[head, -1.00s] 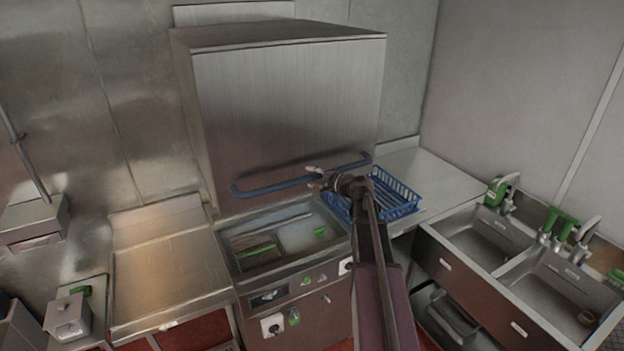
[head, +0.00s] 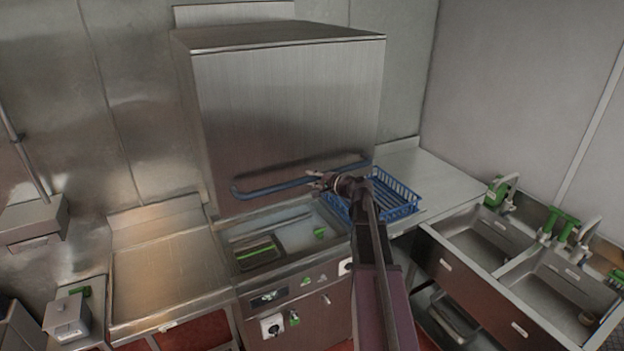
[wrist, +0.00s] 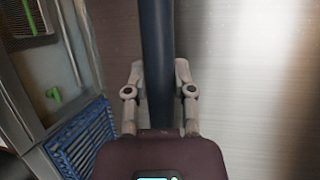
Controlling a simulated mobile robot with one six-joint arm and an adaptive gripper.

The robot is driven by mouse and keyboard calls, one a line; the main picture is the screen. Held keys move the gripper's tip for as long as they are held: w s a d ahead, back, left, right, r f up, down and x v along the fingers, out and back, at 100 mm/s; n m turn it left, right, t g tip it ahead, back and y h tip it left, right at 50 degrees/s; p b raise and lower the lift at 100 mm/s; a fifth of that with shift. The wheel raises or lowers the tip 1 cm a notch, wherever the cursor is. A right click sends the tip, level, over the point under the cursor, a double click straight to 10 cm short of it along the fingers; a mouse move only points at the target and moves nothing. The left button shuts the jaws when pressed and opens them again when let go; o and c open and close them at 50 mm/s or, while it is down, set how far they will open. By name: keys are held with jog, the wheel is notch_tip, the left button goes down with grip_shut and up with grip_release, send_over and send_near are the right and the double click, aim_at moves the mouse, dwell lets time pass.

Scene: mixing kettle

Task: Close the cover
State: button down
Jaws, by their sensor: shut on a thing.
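The cover (head: 285,110) is a large brushed-steel hood in the middle of the head view. It stands raised above an open steel basin (head: 300,218). A long blue bar handle (head: 275,187) runs across the lower front of the cover. My gripper (head: 317,180) is at the right half of this handle. In the wrist view the blue handle (wrist: 157,50) passes between the two grey fingers of my gripper (wrist: 159,75), and the steel front of the cover (wrist: 255,90) lies behind it. The fingers are closed around the bar.
A blue wire basket (head: 395,197) sits just right of my gripper on the steel counter (head: 440,180). A control panel with knobs (head: 270,326) is below the basin. Sinks (head: 480,240) are at the right, and a bare steel counter (head: 165,265) is at the left.

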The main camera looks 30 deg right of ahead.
notch_tip(320, 180, down, 38)
jog(key=b, duration=3.8)
jog(key=shift+s+a+f, duration=0.1)
jog(key=shift+s+f, duration=0.05)
jog(key=c, duration=0.8)
grip_release()
jog(key=o, duration=0.4)
jog(key=shift+f, duration=0.15)
jog(key=shift+c, duration=0.2)
jog(key=shift+r, duration=0.35)
